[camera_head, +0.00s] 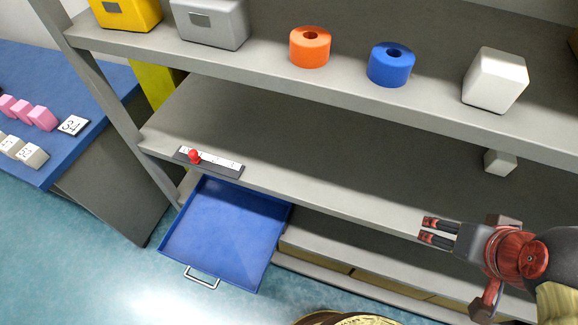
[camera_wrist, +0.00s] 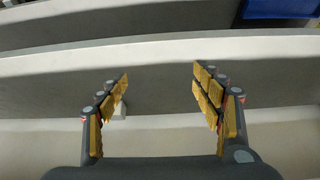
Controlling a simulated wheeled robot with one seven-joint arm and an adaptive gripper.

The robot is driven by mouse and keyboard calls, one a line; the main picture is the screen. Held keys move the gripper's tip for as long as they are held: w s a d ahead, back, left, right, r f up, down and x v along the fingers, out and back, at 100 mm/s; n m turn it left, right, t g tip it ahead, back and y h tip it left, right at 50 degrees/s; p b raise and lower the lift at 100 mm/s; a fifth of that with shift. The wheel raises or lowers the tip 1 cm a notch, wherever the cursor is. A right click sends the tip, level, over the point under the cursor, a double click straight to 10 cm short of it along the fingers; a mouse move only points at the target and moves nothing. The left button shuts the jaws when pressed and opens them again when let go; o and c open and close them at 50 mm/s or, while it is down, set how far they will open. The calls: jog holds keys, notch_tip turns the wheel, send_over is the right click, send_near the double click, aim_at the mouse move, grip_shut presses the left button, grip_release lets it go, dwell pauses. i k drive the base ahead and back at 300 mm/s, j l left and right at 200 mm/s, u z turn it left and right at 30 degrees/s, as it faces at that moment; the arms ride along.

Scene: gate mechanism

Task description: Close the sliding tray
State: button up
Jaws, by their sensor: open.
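The sliding tray (camera_head: 226,232) is blue and shallow, and it sticks out from under the shelf at the lower left in the head view. A silver handle (camera_head: 201,278) is on its front edge. My gripper (camera_head: 426,230) is at the right in the head view, in front of the middle shelf's edge and well to the right of the tray. It is open and empty. In the wrist view my gripper (camera_wrist: 160,88) shows two spread fingers with a shelf beyond them. A blue surface (camera_wrist: 277,8) shows at the top right there; I cannot tell if it is the tray.
A slider with a red knob (camera_head: 194,156) sits on the middle shelf (camera_head: 300,185) above the tray. The top shelf holds an orange roll (camera_head: 310,46), a blue roll (camera_head: 390,63) and boxes. A blue table (camera_head: 60,95) stands at the left. Floor is clear before the tray.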

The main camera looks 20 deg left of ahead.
aim_at(229, 232)
jog(key=u, duration=2.55)
